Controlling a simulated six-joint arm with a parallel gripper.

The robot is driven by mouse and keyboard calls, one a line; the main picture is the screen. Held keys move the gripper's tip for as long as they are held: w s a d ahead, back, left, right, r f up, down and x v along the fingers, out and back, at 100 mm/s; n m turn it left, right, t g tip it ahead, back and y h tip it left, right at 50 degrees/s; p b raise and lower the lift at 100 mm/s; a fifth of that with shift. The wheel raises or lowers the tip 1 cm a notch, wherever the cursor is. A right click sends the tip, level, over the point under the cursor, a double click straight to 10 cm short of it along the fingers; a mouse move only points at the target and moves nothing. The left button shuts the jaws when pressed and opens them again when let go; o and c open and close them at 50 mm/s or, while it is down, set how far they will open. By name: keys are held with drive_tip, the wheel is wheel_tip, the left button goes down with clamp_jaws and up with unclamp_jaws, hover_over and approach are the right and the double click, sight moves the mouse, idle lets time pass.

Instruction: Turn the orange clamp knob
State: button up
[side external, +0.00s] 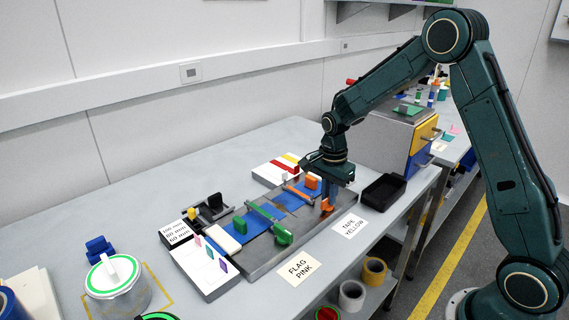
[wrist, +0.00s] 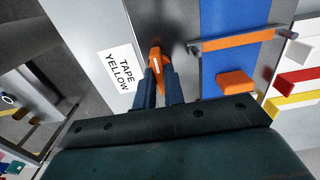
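The orange clamp knob (side external: 327,206) is at the near right end of the grey fixture plate, below my gripper. In the wrist view the knob (wrist: 156,58) has a white line on top. My gripper (wrist: 161,82) points down with one dark blue finger on each side of the knob, and orange fills the narrow gap between them. It appears shut on the knob. An orange clamp bar (wrist: 238,42) lies across a blue strip (wrist: 228,14) near the knob. The fingers and wrist hide part of the knob.
A green clamp bar with a green knob (side external: 282,235) is to the left on the same plate. An orange block (wrist: 235,83) stands beside the orange bar. A black tray (side external: 383,191) is close on the right. Labels (side external: 349,228) lie in front.

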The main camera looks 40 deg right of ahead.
drive_tip(key=shift+n, duration=0.5)
clamp_jaws()
drive_tip(key=n, duration=0.3)
drive_tip(key=shift+n, duration=0.3)
drive_tip(key=n, duration=1.3)
drive_tip(key=shift+n, duration=0.3)
drive_tip(key=o, duration=0.7)
unclamp_jaws()
